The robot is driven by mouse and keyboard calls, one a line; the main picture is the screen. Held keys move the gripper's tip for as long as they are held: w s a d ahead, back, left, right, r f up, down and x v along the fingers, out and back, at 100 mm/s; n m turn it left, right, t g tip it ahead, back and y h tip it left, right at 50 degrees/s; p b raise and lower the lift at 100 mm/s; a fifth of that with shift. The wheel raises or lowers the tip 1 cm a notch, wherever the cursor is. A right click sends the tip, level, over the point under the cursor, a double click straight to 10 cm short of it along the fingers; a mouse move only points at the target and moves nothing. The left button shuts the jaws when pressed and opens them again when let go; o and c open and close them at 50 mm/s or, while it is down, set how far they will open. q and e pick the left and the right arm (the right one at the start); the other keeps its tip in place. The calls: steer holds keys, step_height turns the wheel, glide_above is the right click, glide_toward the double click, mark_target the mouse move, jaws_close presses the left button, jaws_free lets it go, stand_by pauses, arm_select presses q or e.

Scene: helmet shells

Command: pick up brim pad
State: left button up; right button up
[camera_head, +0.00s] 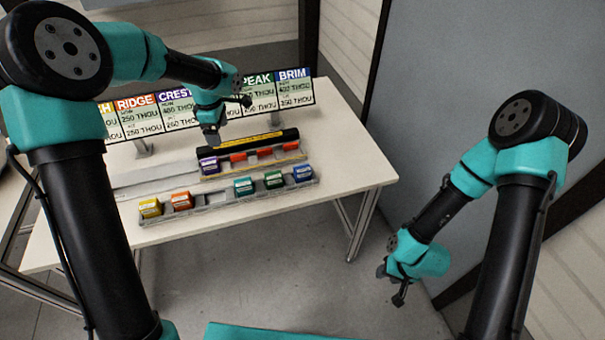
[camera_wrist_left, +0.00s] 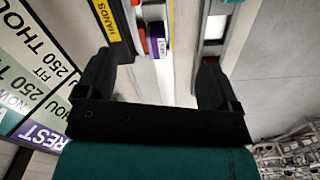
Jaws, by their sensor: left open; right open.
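The brim pad appears to be the blue block (camera_head: 303,174) at the right end of the front tray (camera_head: 218,200), matching the blue BRIM sign (camera_head: 292,86); its own label is too small to read. My left gripper (camera_head: 211,138) is open and empty above the table, behind and left of the blue block, near the purple block (camera_head: 209,165). In the left wrist view the open fingers (camera_wrist_left: 152,85) have bare table between them, with the purple block (camera_wrist_left: 159,46) beyond. My right gripper (camera_head: 391,287) is open and empty, low beside the table's right end.
The front tray also holds yellow (camera_head: 150,208), orange (camera_head: 181,201), teal (camera_head: 244,186) and green (camera_head: 274,180) blocks, with an empty slot mid-tray. Behind it a black rack (camera_head: 240,147) has red parts (camera_head: 264,152). The sign board stands at the back. The table's right end (camera_head: 355,165) is clear.

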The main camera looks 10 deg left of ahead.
arm_select(q)
steer(key=d+r+m, duration=0.2)
steer(key=d+m, duration=0.5)
steer(key=d, duration=0.6)
steer(key=r+m, duration=0.2)
steer(key=m, duration=0.6)
glide_above(303, 168)
steer(key=shift+s+a+f, duration=0.1)
steer(key=shift+s+f, duration=0.05)
steer(key=shift+f, duration=0.1)
step_height(303, 168, down, 11)
steer(key=shift+f, duration=0.6)
steer(key=shift+f, duration=2.6)
